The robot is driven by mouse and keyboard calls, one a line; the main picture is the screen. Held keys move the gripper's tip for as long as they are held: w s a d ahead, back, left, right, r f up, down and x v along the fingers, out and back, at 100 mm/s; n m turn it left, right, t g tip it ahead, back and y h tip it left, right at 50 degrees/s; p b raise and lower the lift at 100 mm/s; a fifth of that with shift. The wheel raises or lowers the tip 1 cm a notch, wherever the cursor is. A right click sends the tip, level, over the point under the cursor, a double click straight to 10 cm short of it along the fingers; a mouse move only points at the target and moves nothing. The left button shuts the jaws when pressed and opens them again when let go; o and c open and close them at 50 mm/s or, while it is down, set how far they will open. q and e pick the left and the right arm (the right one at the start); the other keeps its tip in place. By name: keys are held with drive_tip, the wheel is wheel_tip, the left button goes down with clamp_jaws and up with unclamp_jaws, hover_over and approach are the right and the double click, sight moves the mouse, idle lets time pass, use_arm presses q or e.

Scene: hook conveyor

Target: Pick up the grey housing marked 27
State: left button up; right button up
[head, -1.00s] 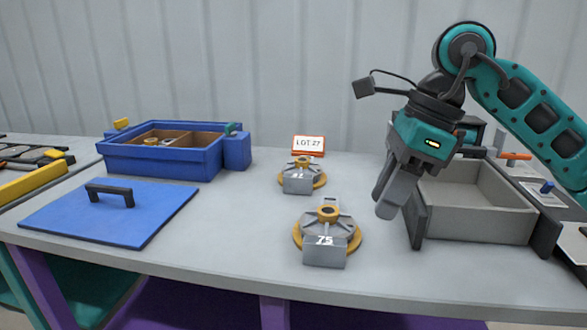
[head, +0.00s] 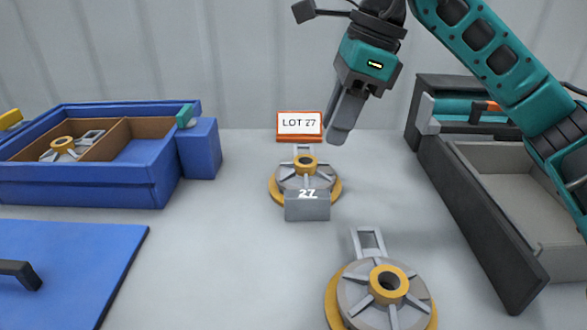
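The grey housing marked 27 (head: 307,207) lies on the table in the middle of the head view, on a yellow-orange ring base, with a raised orange hub and a grey loop at its back. My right gripper (head: 343,128) is above and behind it to the right, pointing down, not touching it. My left gripper is not in view.
A sign reading LOT 27 (head: 299,125) stands behind the marked housing. A blue box (head: 90,190) with compartments holding parts is at left, a blue lid (head: 75,265) in front of it. A grey bin with a dark wall (head: 470,215) is at right. Table between is clear.

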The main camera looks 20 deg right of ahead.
drive_tip(key=b, duration=0.1)
hover_over(308, 193)
drive_tip(key=s+d, duration=0.1)
drive_tip(key=d, duration=0.1)
drive_tip(key=f, duration=0.6)
drive_tip(key=shift+s+a+f, duration=0.1)
drive_tip(key=shift+a+f, duration=0.1)
drive_tip(key=shift+f, duration=0.1)
drive_tip(key=b+x, duration=0.1)
drive_tip(key=x, duration=0.4)
drive_tip(key=shift+f+b, duration=0.35)
drive_tip(key=shift+f, duration=0.05)
clamp_jaws()
drive_tip(key=shift+r, duration=0.1)
